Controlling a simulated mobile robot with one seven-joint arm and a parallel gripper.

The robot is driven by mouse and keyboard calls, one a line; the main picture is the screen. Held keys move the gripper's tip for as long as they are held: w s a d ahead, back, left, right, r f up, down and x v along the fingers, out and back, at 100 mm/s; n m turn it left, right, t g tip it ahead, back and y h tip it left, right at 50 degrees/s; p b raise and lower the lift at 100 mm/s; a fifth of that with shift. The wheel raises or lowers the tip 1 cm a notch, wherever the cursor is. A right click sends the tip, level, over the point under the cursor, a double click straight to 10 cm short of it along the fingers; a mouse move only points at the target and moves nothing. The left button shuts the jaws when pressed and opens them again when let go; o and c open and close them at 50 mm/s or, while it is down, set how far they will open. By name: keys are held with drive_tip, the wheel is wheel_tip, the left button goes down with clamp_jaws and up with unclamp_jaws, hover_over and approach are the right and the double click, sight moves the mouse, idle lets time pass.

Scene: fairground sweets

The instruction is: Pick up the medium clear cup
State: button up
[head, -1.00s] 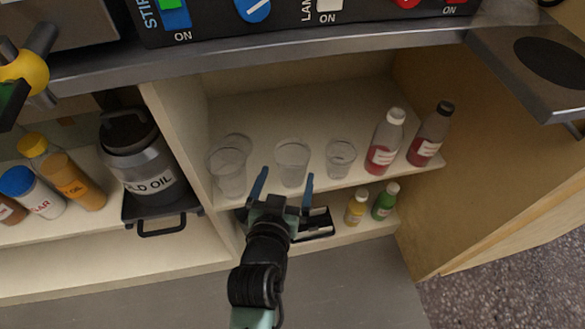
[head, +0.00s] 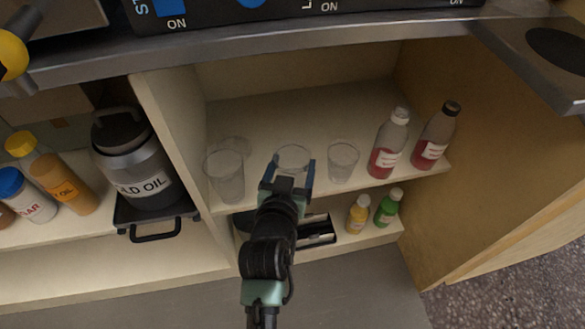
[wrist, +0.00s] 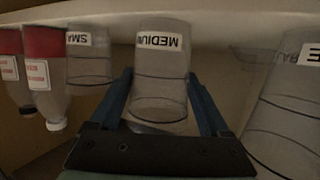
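The medium clear cup (head: 293,155) stands on the upper cupboard shelf, between the other clear cups. In the wrist view, which is upside down, its MEDIUM label shows on the cup (wrist: 160,70). My gripper (head: 291,168) is open at the front of this cup, one blue finger on each side. In the wrist view my gripper (wrist: 160,85) has its fingertips close beside the cup's walls; I cannot tell whether they touch. The gripper hides the cup's lower part in the head view.
A small clear cup (head: 342,162) stands to the right, with two red-filled bottles (head: 388,150) (head: 433,140) beyond. A large clear cup (head: 226,178) is on the left, with another behind it. The shelf's back is clear. The counter edge (head: 300,45) overhangs above.

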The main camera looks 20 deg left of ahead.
drive_tip(key=shift+r, duration=0.1)
drive_tip(key=c, duration=0.6)
